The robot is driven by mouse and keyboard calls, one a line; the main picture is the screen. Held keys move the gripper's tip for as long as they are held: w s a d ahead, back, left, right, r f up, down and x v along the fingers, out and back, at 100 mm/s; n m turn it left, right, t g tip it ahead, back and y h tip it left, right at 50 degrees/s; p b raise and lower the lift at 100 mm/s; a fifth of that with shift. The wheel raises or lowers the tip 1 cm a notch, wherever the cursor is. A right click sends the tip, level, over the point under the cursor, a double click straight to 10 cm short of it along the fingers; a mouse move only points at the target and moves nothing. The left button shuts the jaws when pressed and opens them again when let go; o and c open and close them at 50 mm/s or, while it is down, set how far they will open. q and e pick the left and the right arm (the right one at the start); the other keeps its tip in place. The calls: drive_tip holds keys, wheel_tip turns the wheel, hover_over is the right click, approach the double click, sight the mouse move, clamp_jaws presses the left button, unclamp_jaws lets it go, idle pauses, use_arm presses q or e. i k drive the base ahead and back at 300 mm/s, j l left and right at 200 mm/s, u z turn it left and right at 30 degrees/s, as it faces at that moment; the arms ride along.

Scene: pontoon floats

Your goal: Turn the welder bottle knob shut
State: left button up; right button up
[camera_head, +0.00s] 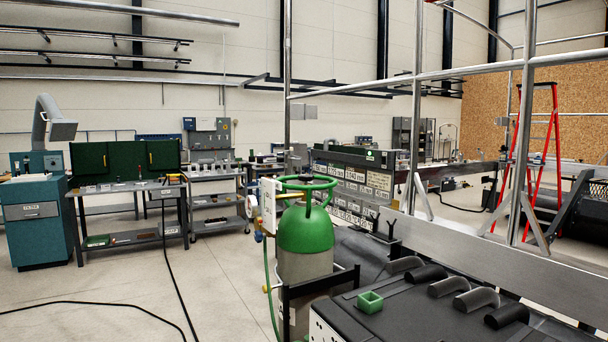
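A gas bottle (305,232) with a green top and a pale grey lower body stands upright near the middle of the view. A green ring guard (308,184) circles its top. The knob cannot be clearly made out at this size. A white box-like unit (270,205) is at the bottle's upper left, with small blue and yellow fittings below it. A green hose (269,285) hangs down on the left side. Neither of my grippers shows in this view.
A black-topped machine (415,310) with a small green open box (370,302) fills the lower right. Metal rails and posts (417,120) rise behind the bottle. A dark cable (170,265) crosses the open floor (110,285) at left. A workbench (125,188) stands farther back.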

sight(305, 177)
drive_tip(key=z, duration=0.55)
drive_tip(key=i+j+z, duration=0.15)
drive_tip(key=j+z, duration=0.15)
drive_tip(key=z, duration=0.15)
drive_tip(key=i+j+z, duration=0.1)
drive_tip(key=j+z, duration=0.2)
drive_tip(key=z, duration=0.15)
drive_tip(key=j+z, duration=0.3)
drive_tip(key=z, duration=0.15)
drive_tip(key=j+z, duration=0.45)
drive_tip(key=l, duration=0.1)
